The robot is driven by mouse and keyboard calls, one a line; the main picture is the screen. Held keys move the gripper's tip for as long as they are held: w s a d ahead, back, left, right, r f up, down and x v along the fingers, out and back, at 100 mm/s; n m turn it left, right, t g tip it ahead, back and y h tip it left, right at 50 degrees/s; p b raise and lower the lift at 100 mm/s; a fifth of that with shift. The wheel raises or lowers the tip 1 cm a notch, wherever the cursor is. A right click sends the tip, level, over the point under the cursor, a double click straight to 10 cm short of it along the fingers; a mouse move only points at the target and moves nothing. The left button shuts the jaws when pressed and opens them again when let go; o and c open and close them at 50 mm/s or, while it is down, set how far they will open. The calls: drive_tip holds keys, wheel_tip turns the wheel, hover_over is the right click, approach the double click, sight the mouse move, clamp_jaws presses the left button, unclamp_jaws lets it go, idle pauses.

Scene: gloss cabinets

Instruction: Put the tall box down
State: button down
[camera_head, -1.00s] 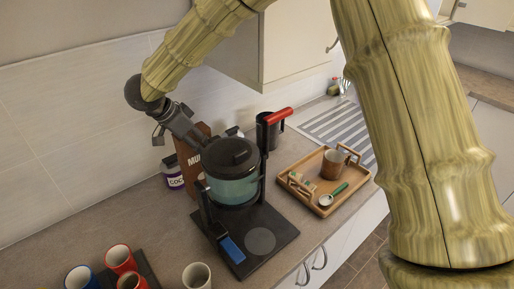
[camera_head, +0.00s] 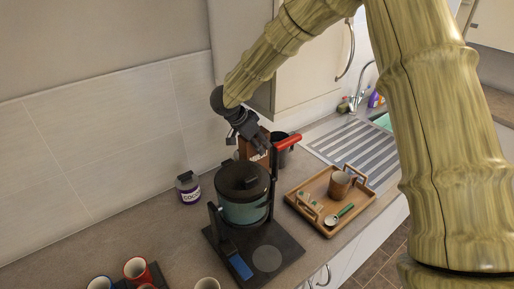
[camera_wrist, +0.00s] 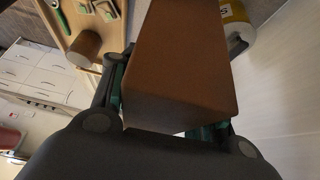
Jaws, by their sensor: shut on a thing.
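In the wrist view the brown box (camera_wrist: 178,60) fills the middle, between the two fingers of my gripper (camera_wrist: 165,108). Its lower end is hidden in the head view, so I cannot tell whether it touches the counter (camera_head: 150,235).
The pot (camera_head: 245,205) stands on a black stand just in front of the box. A cocoa jar (camera_head: 188,188) is at left and a black, red-handled jug (camera_head: 282,152) at right. A wooden tray (camera_head: 300,207) holds a cup and spoon.

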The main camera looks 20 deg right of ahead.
wheel_tip(320, 180, down, 3)
drive_tip(key=shift+a+f+p, duration=0.1)
drive_tip(key=shift+f+p, duration=0.1)
drive_tip(key=shift+p, duration=0.85)
drive_tip(key=shift+s, duration=0.1)
drive_tip(key=c, duration=0.8)
unclamp_jaws()
drive_tip(key=shift+f, duration=0.2)
drive_tip(key=shift+o, duration=0.3)
drive_tip(key=shift+r, duration=0.2)
